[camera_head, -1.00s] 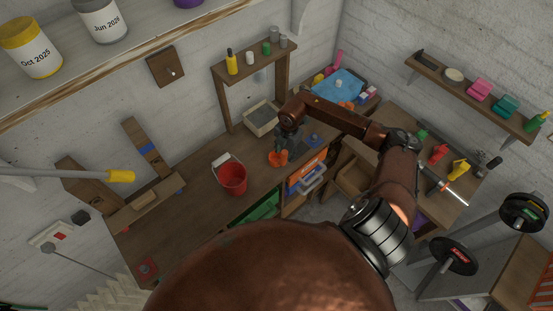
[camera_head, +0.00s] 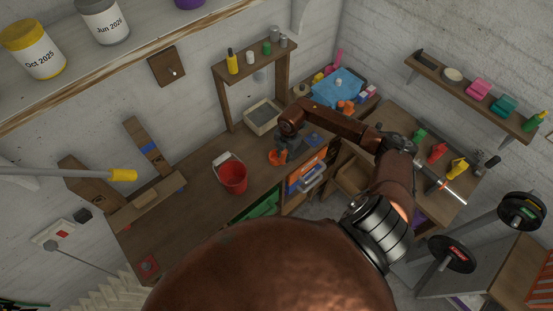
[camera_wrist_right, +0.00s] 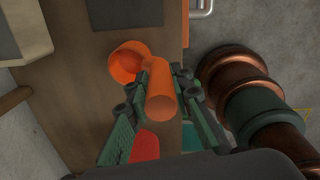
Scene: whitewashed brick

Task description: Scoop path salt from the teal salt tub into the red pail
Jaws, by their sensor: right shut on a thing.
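My right gripper (camera_head: 290,146) is shut on the handle of an orange scoop (camera_head: 277,157), over the workbench. In the right wrist view the scoop's round cup (camera_wrist_right: 127,63) points away from the fingers (camera_wrist_right: 158,105), and its handle lies between them. I cannot make out any salt in the cup. The red pail (camera_head: 233,178) stands upright on the bench, left of and nearer than the scoop; part of it shows beneath the gripper in the wrist view (camera_wrist_right: 145,147). I cannot clearly pick out a teal salt tub. My left gripper is out of view.
A pale-rimmed grey tray (camera_head: 262,129) sits behind the gripper, under a small raised shelf (camera_head: 258,61). Bare bench lies around the pail.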

